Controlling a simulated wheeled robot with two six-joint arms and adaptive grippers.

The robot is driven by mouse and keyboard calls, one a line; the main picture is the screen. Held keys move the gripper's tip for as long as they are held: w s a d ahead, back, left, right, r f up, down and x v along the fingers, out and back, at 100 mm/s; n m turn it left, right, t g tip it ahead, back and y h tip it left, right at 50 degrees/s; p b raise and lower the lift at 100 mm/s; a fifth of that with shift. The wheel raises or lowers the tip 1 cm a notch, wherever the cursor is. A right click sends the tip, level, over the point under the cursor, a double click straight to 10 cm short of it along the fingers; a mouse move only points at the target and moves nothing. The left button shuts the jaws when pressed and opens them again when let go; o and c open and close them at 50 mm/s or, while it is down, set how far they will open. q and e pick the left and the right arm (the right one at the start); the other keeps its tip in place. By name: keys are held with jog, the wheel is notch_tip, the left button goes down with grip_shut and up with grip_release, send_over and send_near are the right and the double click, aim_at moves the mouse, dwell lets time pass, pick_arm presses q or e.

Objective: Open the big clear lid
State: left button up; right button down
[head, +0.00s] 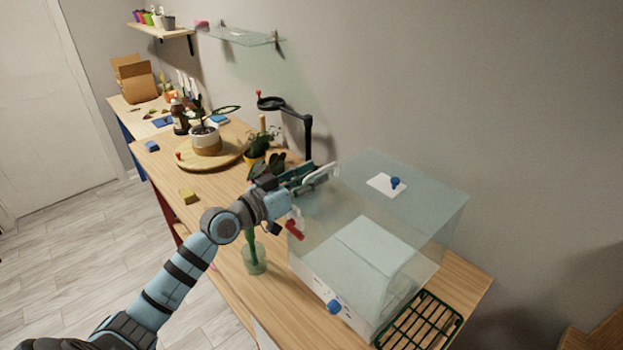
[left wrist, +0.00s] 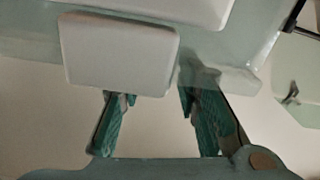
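The big clear lid (head: 435,187) is a see-through box cover on the right end of the bench, and it appears closed. A white plate with a blue knob (head: 395,182) sits on its top. My left gripper (head: 316,175) is at the lid's left upper edge, with its fingers pointing toward it. In the left wrist view the two green-padded fingers (left wrist: 152,100) are apart with nothing clearly between them. A white block (left wrist: 118,52) lies just beyond the fingertips; I cannot tell whether they touch it. My right gripper is in neither view.
A red lever (head: 294,230) and a blue knob (head: 334,306) are on the case's front. A green rack (head: 420,322) lies at its right. A green vase (head: 255,262) stands close below my left arm. Potted plants and a black ring stand (head: 308,135) are behind the gripper.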

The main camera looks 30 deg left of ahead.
pick_arm(q)
grip_shut()
dwell(0.4)
